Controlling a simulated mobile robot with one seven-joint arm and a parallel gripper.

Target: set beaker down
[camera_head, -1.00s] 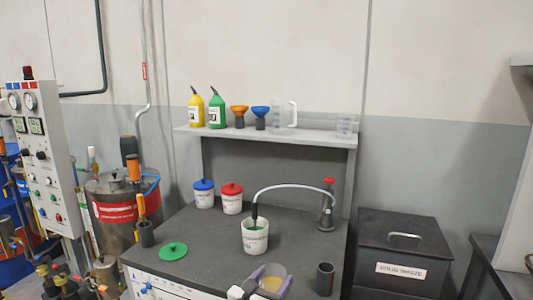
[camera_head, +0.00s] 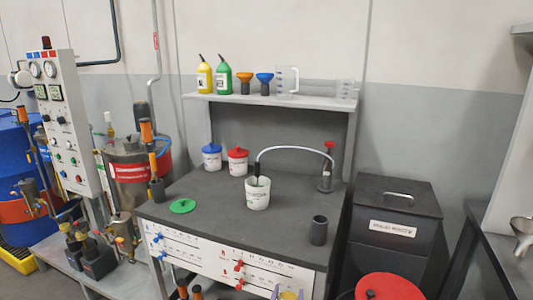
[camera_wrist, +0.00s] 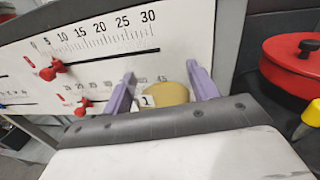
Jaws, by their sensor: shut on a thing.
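My gripper (camera_wrist: 163,88) shows two purple fingers in the wrist view, shut on the beaker (camera_wrist: 173,94). The beaker looks yellowish inside; much of it is hidden behind the dark wrist edge, and a small label marked 1 shows beside it. It is in front of the bench's white front panel, apart from any surface that I can see below it. In the head view the beaker (camera_head: 289,295) shows only at the bottom edge, below the bench top (camera_head: 215,235).
A red lid (camera_head: 390,287) and a grey bin (camera_head: 397,225) stand right.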

